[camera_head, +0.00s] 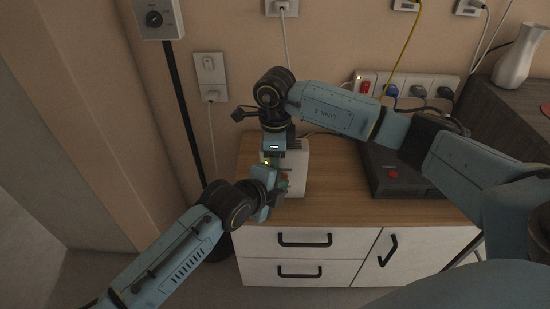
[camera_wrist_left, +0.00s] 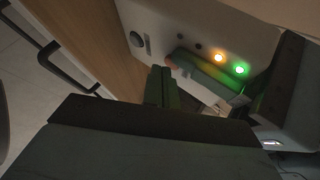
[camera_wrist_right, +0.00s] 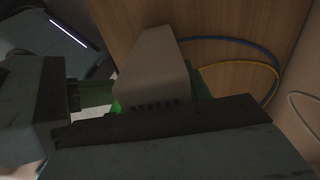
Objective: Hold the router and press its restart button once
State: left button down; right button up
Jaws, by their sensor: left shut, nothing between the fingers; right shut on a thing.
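The white router (camera_head: 298,160) stands on the wooden cabinet top, partly hidden by my grippers. The left wrist view shows its pale front (camera_wrist_left: 185,18) with an orange light, a green light, small dark holes and a round grey button (camera_wrist_left: 137,40). My right gripper (camera_head: 284,165) reaches down from above and is shut on the router, whose pale body also fills the middle of the right wrist view (camera_wrist_right: 152,72). My left gripper (camera_head: 276,186) is shut and empty just in front of the router. Its fingertips (camera_wrist_left: 160,72) are close below the front; I cannot tell whether they touch it.
A black box with a red mark (camera_head: 390,173) sits right of the router. A power strip (camera_head: 408,88) with plugs and a red switch is behind. Blue and yellow cables (camera_wrist_right: 272,72) run beside the router. A white vase (camera_head: 517,58) stands far right. Bare cabinet top (camera_head: 335,205) lies in front.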

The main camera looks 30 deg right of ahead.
pick_arm(q)
jog(key=shift+s+a, duration=0.2)
jog(key=shift+s, duration=0.1)
jog(key=shift+s+a, duration=0.5)
jog(key=shift+s, duration=0.35)
jog(key=shift+s+a, duration=0.55)
jog(key=shift+s, duration=0.3)
jog(key=shift+s+a, duration=0.5)
jog(key=shift+s, duration=0.35)
pick_arm(e)
jog(key=o, duration=1.2)
jog(key=shift+o, duration=0.2)
jog(key=shift+r, duration=0.1)
notch_tip(320, 180, up, 12)
jog(key=shift+f, duration=0.1)
